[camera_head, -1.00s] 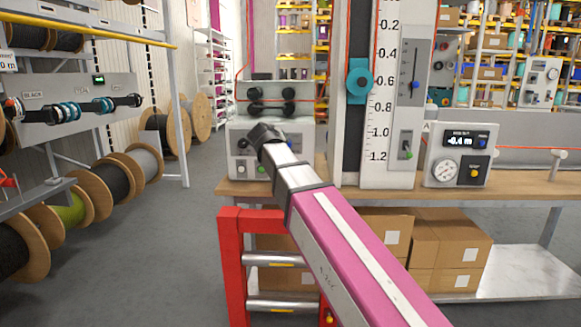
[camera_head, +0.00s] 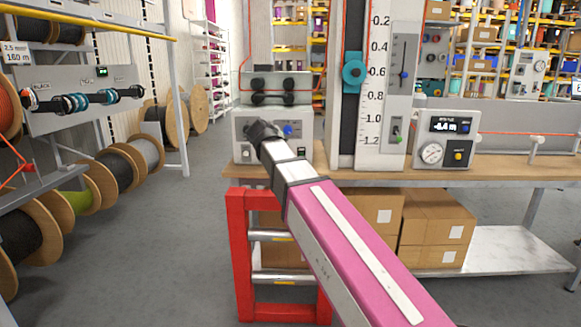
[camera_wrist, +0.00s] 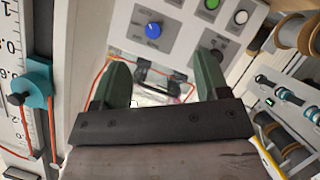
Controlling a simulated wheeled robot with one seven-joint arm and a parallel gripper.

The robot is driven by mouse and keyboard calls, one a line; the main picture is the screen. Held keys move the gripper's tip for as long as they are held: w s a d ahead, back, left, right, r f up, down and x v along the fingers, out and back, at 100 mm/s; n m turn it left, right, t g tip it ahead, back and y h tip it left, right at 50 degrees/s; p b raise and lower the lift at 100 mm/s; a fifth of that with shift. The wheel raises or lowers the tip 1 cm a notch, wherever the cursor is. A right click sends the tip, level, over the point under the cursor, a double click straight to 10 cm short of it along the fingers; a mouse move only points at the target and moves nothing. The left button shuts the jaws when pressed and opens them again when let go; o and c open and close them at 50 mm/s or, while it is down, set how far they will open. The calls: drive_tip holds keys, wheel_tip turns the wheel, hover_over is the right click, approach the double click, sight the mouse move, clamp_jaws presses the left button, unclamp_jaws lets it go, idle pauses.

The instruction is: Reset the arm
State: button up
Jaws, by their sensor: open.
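My arm, pink and white, reaches from the bottom right of the head view towards the workbench (camera_head: 500,172). My gripper (camera_head: 262,132) is dark and sits in front of the grey control box on the bench. In the wrist view my gripper (camera_wrist: 157,88) shows two green fingers held wide apart with nothing between them. The control box (camera_head: 243,120) has a blue knob (camera_wrist: 153,29) and several buttons, seen close up in the wrist view. Whether the fingers touch the box cannot be told.
A tall scale panel (camera_head: 350,140) with a teal wheel (camera_head: 354,72) stands right of my gripper. A red frame with rollers (camera_head: 239,250) stands below the arm. Cable reels (camera_head: 112,172) line the left rack. Boxes (camera_head: 437,230) sit under the bench. Grey floor is open at the left.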

drive_tip(key=s+d+f+g, duration=0.15)
drive_tip(key=d+f, duration=0.25)
drive_tip(key=f, duration=0.4)
drive_tip(key=s+d+f+g, duration=0.1)
drive_tip(key=d+f+g, duration=0.1)
drive_tip(key=d+f, duration=0.4)
drive_tip(key=s+d+f+m+g+y, duration=0.1)
drive_tip(key=s+d+f+g, duration=0.2)
drive_tip(key=f, duration=0.7)
drive_tip(key=s+d+f+m+g+y, duration=0.1)
drive_tip(key=s+d+f+g, duration=0.2)
drive_tip(key=s+d+f, duration=0.3)
drive_tip(key=s+d+f+m+g+y, duration=0.1)
drive_tip(key=s+d+f, duration=0.4)
drive_tip(key=s+f, duration=0.7)
wheel_tip(320, 180, down, 4)
drive_tip(key=shift+s+d+r+m+g, duration=0.15)
drive_tip(key=shift+s+d+m+g, duration=0.3)
drive_tip(key=shift+g, duration=0.7)
drive_tip(key=shift+w+a, duration=0.1)
drive_tip(key=shift+w, duration=0.05)
